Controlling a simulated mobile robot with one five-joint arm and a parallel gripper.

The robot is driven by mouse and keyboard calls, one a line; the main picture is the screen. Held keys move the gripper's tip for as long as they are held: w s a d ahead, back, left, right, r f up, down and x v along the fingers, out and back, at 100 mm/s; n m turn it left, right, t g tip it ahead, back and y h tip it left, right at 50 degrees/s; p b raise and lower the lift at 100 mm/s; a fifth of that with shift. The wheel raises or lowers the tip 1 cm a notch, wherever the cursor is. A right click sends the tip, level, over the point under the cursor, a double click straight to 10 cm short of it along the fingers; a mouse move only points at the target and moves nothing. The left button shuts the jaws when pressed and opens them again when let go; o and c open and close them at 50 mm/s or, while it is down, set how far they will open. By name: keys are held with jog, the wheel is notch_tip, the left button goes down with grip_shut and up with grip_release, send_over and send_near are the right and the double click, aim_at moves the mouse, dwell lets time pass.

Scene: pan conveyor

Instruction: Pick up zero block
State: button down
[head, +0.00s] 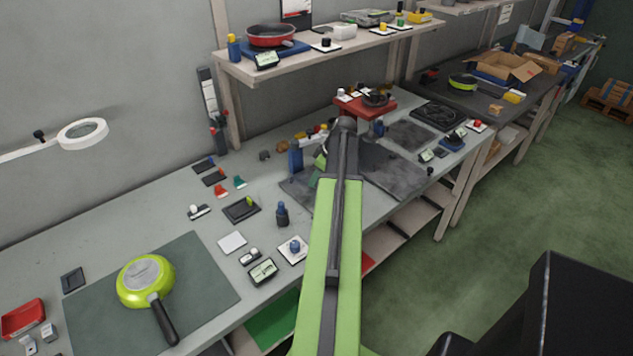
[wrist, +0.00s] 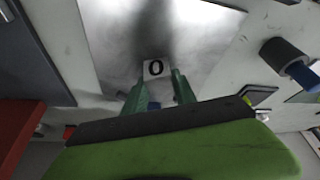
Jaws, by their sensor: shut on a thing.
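The zero block (wrist: 154,68), a small white-faced block with a black 0, shows in the wrist view between the tips of my gripper (wrist: 159,82). My gripper's two green fingers are shut on it. A grey metallic plate (wrist: 205,35) lies behind the block in the wrist view; whether the block touches it is unclear. In the head view my own green arm reaches over the workbench (head: 190,228) and hides the block and most of the gripper.
In the wrist view a dark cylinder with a blue end (wrist: 288,62) lies to the right, and a red object (wrist: 15,130) is at lower left. In the head view a green pan (head: 146,280) lies on a dark mat (head: 215,290), with several small parts nearby. A shelf (head: 330,48) overhangs the bench's back.

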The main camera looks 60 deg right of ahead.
notch_tip(320, 180, up, 5)
jog(key=p, duration=0.4)
jog(key=shift+f+p, duration=0.1)
jog(key=shift+p, duration=0.3)
jog(key=s+d+r+p, duration=0.6)
jog(key=s+d, duration=0.2)
jog(key=shift+d, duration=0.2)
jog(key=shift+s+r, duration=0.1)
jog(key=shift+s, duration=0.05)
